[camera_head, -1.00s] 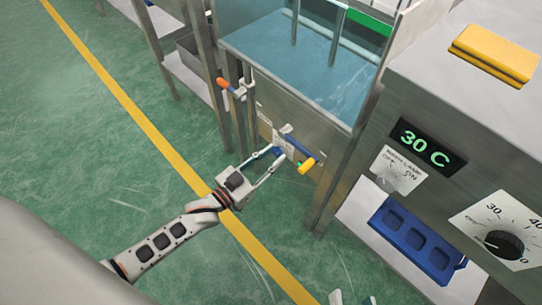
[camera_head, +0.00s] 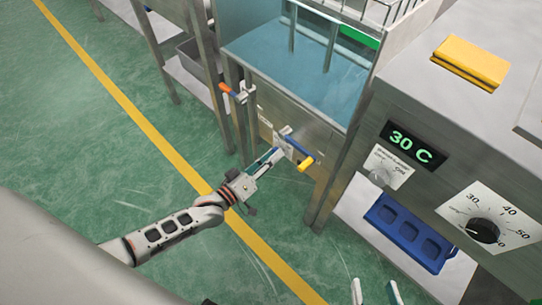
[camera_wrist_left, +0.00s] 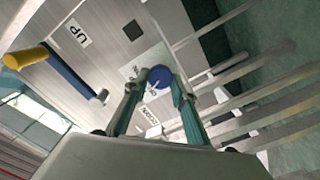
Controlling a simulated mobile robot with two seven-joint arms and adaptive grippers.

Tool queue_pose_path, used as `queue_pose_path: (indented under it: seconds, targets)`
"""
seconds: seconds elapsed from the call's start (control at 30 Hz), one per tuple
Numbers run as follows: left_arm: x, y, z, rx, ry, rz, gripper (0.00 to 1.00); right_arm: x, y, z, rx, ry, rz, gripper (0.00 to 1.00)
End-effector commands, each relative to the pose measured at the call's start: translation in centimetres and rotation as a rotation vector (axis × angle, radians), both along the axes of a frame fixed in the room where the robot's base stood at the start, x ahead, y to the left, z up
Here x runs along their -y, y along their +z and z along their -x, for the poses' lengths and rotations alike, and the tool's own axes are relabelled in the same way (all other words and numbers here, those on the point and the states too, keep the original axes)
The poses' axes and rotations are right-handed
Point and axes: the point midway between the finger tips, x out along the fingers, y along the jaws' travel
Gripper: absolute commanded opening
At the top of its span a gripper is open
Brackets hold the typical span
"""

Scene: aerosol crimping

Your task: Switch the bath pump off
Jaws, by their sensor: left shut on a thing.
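In the left wrist view a round blue knob (camera_wrist_left: 159,77) sits on a pale label plate on the steel bath front, between the fingertips of my left gripper (camera_wrist_left: 158,84). The gripper is shut on this knob. Lettering shows beside it, partly covered by the fingers, so the knob's setting is not clear. In the head view my left gripper (camera_head: 277,153) reaches the front panel of the water bath (camera_head: 303,116) and hides the knob. My right gripper (camera_head: 375,291) shows only as two separated fingertips at the bottom edge, open and empty.
A blue lever with a yellow grip (camera_head: 305,164) sticks out close beside the left fingers; a plate marked UP (camera_wrist_left: 75,33) is near it. An orange-tipped lever (camera_head: 229,89) is further left. A control box with a 30 C display (camera_head: 412,143) stands right, above a blue tray (camera_head: 408,232).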

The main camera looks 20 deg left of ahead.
Motion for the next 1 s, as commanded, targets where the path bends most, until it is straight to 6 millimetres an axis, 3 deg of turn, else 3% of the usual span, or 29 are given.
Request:
queue_pose_path:
  seconds: [0.4,0.9,0.93,0.97,1.0]
  targets:
    - [-0.03,-0.07,0.05,-0.056,-0.001,0.152,0.04,0.04,-0.8,0.53,-0.019,0.0,0.006,0.4]
    - [-0.01,-0.13,0.08,-0.062,0.0,0.168,0.04,0.13,-0.11,-0.14,0.0,-0.002,0.005,0.4]
    - [-0.01,-0.13,0.08,-0.062,0.0,0.167,0.33,0.13,-0.07,-0.19,0.002,-0.002,0.004,0.4]
    - [0.0,-0.12,0.07,-0.062,0.0,0.167,0.41,0.13,-0.03,-0.23,0.003,-0.002,0.004,0.4]
    - [0.0,-0.12,0.07,-0.062,0.0,0.167,0.42,0.13,0.0,-0.27,0.004,-0.002,0.003,0.4]
